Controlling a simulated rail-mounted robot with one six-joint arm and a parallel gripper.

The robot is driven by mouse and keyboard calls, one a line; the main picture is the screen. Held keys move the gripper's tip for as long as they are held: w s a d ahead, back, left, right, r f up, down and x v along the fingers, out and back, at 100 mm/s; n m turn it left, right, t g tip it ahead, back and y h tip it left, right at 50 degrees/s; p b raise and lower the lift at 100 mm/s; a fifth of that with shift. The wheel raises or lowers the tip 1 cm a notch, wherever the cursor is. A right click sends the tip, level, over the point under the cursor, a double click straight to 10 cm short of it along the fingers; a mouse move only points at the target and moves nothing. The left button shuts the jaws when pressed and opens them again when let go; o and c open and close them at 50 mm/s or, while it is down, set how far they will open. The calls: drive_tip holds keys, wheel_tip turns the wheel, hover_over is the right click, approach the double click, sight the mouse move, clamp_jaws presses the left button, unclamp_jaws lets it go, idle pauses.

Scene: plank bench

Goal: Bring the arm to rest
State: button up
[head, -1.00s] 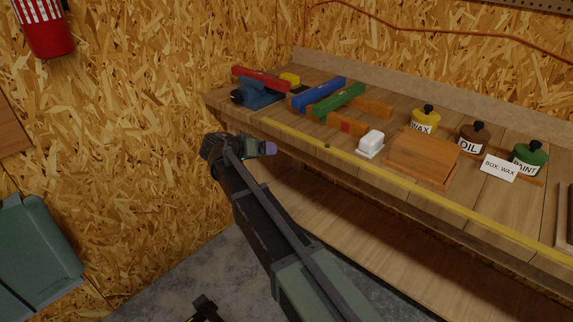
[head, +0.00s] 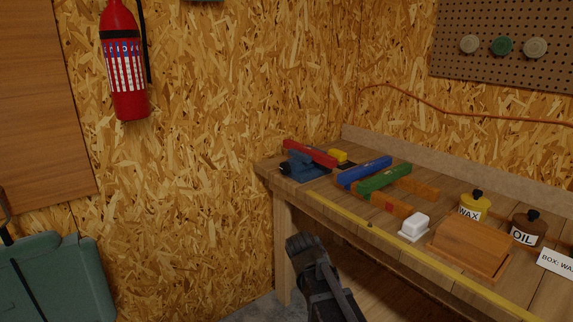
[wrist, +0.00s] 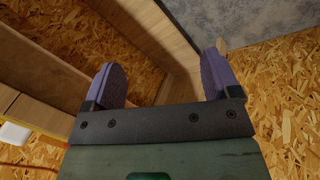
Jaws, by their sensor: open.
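My gripper (wrist: 160,85) shows in the wrist view with its two purple-padded fingers spread wide and nothing between them. Beyond the fingers are wood panels of the bench, chipboard wall and a patch of grey floor. In the head view my dark arm rises from the bottom edge, in front of the bench's near left end and below its top. The fingertips are not visible in the head view.
The plank bench (head: 330,208) bears a blue plane (head: 305,166), red, blue and green bars, a white block (head: 415,223), a wooden box (head: 470,243) and jars labelled WAX (head: 472,206) and OIL (head: 527,229). A fire extinguisher (head: 127,75) hangs on the wall; a green case (head: 58,280) stands lower left.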

drive_tip(key=s+d+f+g+y, duration=0.1)
drive_tip(key=s+d+y, duration=0.15)
drive_tip(key=s, duration=0.55)
drive_tip(key=s+d+y, duration=0.2)
drive_tip(key=s+d, duration=0.1)
drive_tip(key=s, duration=0.5)
wheel_tip(320, 180, up, 13)
drive_tip(key=w+p, duration=0.2)
drive_tip(key=p, duration=1.1)
drive_tip(key=shift+r+m+p, duration=0.15)
drive_tip(key=shift+m+p, duration=0.15)
drive_tip(key=shift+p, duration=0.05)
